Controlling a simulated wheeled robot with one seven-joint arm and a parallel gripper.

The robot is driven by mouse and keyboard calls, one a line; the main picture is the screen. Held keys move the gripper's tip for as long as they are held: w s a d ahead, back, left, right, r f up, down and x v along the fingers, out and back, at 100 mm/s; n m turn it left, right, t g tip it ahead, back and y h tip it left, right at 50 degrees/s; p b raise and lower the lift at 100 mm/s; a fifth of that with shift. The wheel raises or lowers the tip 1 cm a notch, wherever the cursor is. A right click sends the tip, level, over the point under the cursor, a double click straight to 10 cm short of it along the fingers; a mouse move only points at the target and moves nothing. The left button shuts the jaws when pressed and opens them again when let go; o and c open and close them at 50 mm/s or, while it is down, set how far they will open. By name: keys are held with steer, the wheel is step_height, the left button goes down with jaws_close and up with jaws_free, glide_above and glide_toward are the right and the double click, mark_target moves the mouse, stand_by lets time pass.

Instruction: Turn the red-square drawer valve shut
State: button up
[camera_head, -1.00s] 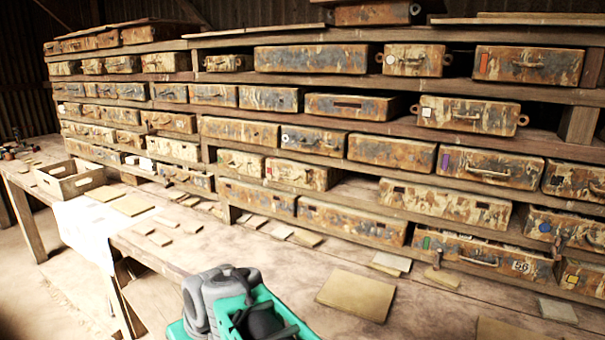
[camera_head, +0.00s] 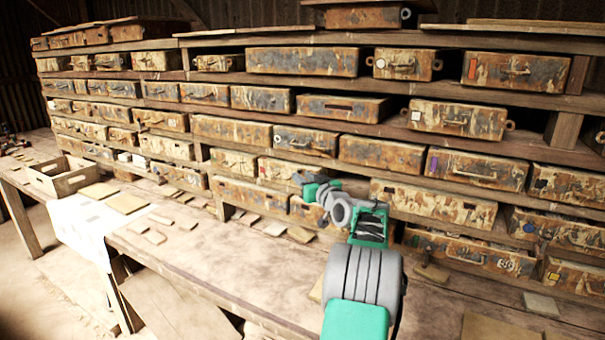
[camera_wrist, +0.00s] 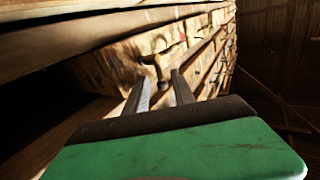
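A rusty drawer (camera_head: 540,72) with an upright red mark (camera_head: 472,69) and a bar handle sits in the upper right of the rack. Another drawer (camera_head: 570,186) at the right edge bears a small dark reddish square. I cannot tell any valve on either. My gripper (camera_head: 305,180) is in front of the lower middle drawers, far to the left of and below the red-marked one. In the wrist view my gripper (camera_wrist: 162,88) is open, its two fingers apart with nothing between them. A small metal handle or lever (camera_wrist: 155,72) on a drawer front lies just beyond the fingertips.
The wooden bench (camera_head: 230,270) runs below the rack, with loose tiles (camera_head: 300,234) along it. A wooden crate (camera_head: 65,182) and a white sheet (camera_head: 82,230) are at the left. Shelf boards (camera_wrist: 60,35) pass close to my gripper in the wrist view.

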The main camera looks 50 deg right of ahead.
steer(key=shift+w+d, duration=0.1)
steer(key=shift+w, duration=0.2)
steer(key=shift+c, duration=0.3)
jaws_close()
